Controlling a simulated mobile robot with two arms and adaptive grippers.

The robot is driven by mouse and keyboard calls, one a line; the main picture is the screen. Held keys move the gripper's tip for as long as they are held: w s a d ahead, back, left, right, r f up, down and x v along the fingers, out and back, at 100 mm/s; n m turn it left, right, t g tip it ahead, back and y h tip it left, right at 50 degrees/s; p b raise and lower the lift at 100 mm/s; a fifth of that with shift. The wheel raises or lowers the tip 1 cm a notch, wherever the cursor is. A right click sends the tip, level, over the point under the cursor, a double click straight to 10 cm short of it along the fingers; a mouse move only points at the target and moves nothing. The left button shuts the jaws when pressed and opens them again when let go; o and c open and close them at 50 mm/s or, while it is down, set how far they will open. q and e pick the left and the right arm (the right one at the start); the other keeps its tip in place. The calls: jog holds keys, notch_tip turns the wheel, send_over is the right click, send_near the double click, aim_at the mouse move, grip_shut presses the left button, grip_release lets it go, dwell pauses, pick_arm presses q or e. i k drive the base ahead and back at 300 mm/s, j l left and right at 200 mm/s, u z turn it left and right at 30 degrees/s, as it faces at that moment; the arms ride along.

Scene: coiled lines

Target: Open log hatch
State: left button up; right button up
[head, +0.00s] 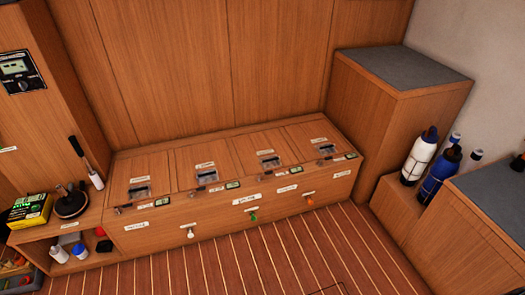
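A long low wooden bench has a row of several square hatches in its top: a left-end hatch (140,168), a second hatch (200,158), a third hatch (262,146) and a right-end hatch (315,134). All lie shut and flush. Each has a metal latch near its front edge, such as the left-end latch (139,190) and the right-end latch (327,149). Small white labels sit by them, too small to read, so I cannot tell which hatch is the log hatch. Neither of my grippers is in view.
White (190,232), green (253,217) and orange (309,201) knobs stick out of the bench front. A shelf unit at left holds a black round object (71,203) and a yellow-green box (30,211). Bottles (419,156) stand at right. The striped floor (290,250) is clear.

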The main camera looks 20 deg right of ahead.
aim_at(262, 152)
jog(key=i+l+u, duration=0.35)
jog(key=i+l, duration=0.15)
jog(key=l, duration=0.25)
jog(key=i+l+u, duration=0.15)
jog(key=l, duration=0.25)
